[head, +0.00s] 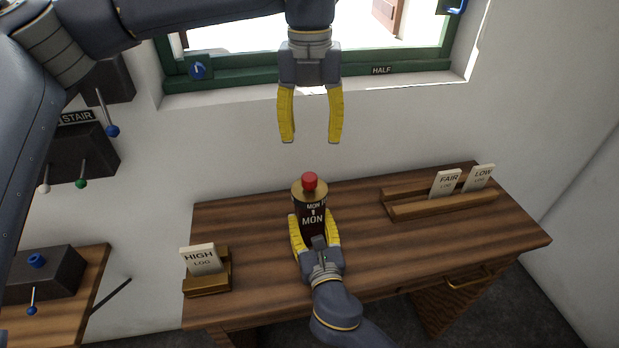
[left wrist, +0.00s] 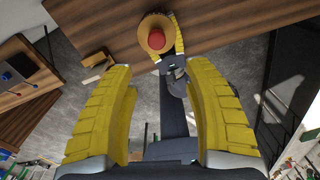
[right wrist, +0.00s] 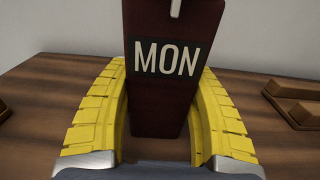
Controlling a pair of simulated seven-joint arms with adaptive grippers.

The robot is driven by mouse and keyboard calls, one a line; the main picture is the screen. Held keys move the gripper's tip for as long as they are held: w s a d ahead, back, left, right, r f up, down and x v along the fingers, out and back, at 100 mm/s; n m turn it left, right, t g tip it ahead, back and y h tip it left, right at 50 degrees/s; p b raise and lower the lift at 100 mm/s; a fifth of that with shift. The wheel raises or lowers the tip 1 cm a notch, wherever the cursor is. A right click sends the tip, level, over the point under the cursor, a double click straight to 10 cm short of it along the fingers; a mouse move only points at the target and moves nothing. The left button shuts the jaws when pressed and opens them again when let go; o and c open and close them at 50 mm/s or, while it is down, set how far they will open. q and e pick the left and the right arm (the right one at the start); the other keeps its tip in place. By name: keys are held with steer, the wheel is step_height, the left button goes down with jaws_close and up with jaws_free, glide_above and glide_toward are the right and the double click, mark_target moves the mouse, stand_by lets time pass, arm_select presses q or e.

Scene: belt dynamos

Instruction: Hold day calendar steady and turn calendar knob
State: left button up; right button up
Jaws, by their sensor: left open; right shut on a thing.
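The day calendar (head: 313,222) stands upright on the wooden desk, a dark body with a brass top and "MON" on its front. "MON" also shows large on the calendar in the right wrist view (right wrist: 165,62). The red calendar knob (head: 309,181) sits on top; in the left wrist view the knob (left wrist: 156,39) is seen from above. My right gripper (head: 315,232) is shut on the calendar's body, one yellow finger on each side. My left gripper (head: 310,140) is open and empty, above the knob and apart from it, with its fingers pointing down.
A small wooden holder (head: 207,286) with a "HIGH" card stands at the desk's left. A longer rack (head: 445,204) with "FAIR" and "LOW" cards is at the back right. The desk (head: 400,245) is clear around the calendar. Lever boxes (head: 82,155) are on the left wall.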

mark_target(310, 178)
arm_select(q)
steer(key=f, duration=1.2)
steer(key=shift+w+a+f, duration=0.1)
steer(key=shift+w+a, duration=0.05)
steer(key=shift+w, duration=0.05)
jaws_close()
